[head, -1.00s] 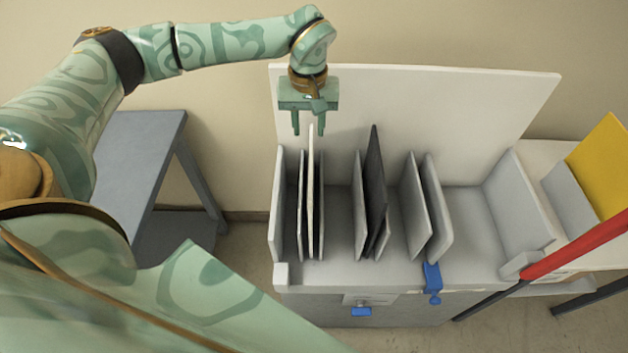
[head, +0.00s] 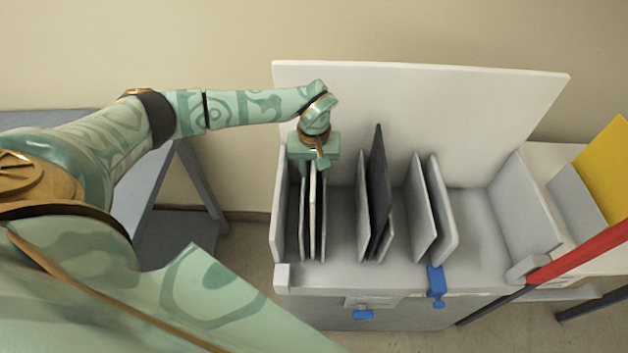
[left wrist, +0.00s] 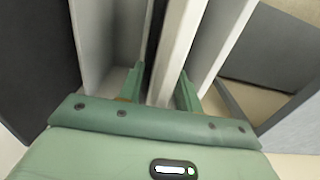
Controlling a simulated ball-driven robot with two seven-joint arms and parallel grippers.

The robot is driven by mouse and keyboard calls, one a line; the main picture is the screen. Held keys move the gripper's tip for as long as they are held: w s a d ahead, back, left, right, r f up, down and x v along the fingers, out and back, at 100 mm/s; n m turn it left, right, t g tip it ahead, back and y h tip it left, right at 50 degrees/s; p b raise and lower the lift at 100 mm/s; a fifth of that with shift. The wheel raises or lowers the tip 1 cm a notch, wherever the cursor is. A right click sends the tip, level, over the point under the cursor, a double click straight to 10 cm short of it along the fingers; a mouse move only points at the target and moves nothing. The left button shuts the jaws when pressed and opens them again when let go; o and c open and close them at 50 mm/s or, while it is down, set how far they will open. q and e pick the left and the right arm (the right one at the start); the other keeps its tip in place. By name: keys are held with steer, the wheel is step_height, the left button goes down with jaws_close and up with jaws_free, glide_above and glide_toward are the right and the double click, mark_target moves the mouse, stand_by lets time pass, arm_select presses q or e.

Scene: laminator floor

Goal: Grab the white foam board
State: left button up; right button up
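The white foam board (head: 313,215) stands upright in the slotted grey rack, between thin grey dividers at its left end. My left gripper (head: 314,168) is over the board's top end, pointing down; its fingertips are hard to see in the head view. In the left wrist view, the open fingers of my left gripper (left wrist: 162,84) straddle the white foam board (left wrist: 176,48). The right finger is close to the board and a gap shows on the left side. My right gripper is not in view.
A black board (head: 377,190) stands further right in the rack (head: 480,225), with grey dividers around it. A white back panel (head: 460,110) rises behind. A yellow panel (head: 605,170) and a red bar (head: 585,248) are at the right. A grey table (head: 190,185) stands at the left.

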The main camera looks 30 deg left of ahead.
arm_select(q)
jaws_close()
